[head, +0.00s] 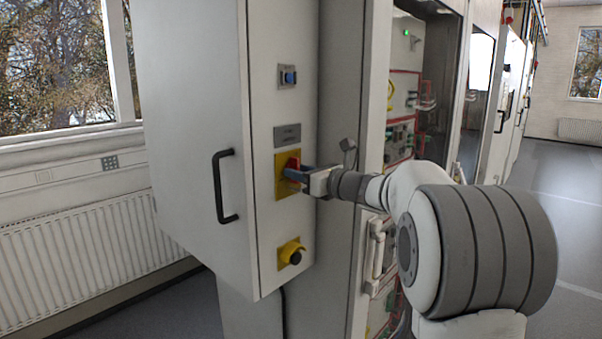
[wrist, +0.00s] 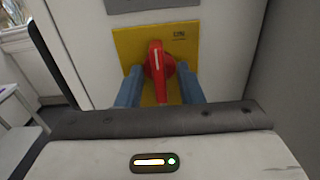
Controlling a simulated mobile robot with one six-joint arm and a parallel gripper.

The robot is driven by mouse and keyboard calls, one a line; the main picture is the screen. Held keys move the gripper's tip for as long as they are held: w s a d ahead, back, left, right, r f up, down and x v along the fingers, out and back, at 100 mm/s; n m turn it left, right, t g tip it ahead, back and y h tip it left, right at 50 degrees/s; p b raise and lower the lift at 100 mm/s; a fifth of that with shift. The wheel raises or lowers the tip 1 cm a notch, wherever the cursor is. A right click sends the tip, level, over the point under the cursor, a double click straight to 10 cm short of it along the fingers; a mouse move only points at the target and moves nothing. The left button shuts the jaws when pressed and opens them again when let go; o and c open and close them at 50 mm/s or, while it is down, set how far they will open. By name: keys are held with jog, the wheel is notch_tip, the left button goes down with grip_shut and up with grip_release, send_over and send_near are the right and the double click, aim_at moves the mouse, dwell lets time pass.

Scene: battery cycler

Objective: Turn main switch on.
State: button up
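The main switch is a red rotary handle (wrist: 157,58) on a yellow plate (wrist: 125,42), on the narrow front of a light grey cabinet. A white line on the handle runs nearly upright, and small lettering that looks like "ON" is at the plate's upper right. In the head view the red switch (head: 293,162) is partly hidden by my gripper (head: 290,174). In the wrist view the blue fingers of my gripper (wrist: 161,68) stand either side of the handle. Yellow shows between each finger and the handle, so the gripper looks open around it.
A blue button (head: 289,77) is above the switch, and a black knob on a yellow base (head: 291,254) is below it. A black door handle (head: 224,187) sticks out at left. An open rack (head: 403,100) stands at right. Free floor (head: 565,185) lies further right.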

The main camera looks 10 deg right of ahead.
jog(key=b+v, duration=0.2)
jog(key=v, duration=0.5)
jog(key=shift+s+d, duration=0.2)
jog(key=shift+s, duration=0.05)
jog(key=s+a+f+n+g+h, duration=0.2)
jog(key=s+a+f+n+g, duration=0.25)
jog(key=s+f+n, duration=0.3)
jog(key=s+a+f+n+g+h, duration=0.1)
jog(key=s+a+f+n+g, duration=0.3)
jog(key=s+a+f+n, duration=0.4)
jog(key=s+d+f+n+g+h, duration=0.1)
jog(key=s+d+f+n+h, duration=0.2)
jog(key=s+n, duration=0.3)
jog(key=s+d+f+n+g+h, duration=0.2)
jog(key=s+d+f+n+h, duration=0.2)
jog(key=s, duration=0.7)
notch_tip(320, 180, down, 2)
jog(key=n, duration=0.3)
jog(key=shift+d+h, duration=0.25)
jog(key=shift+h, duration=0.05)
jog(key=shift+f+n, duration=0.1)
jog(key=shift+n, duration=0.15)
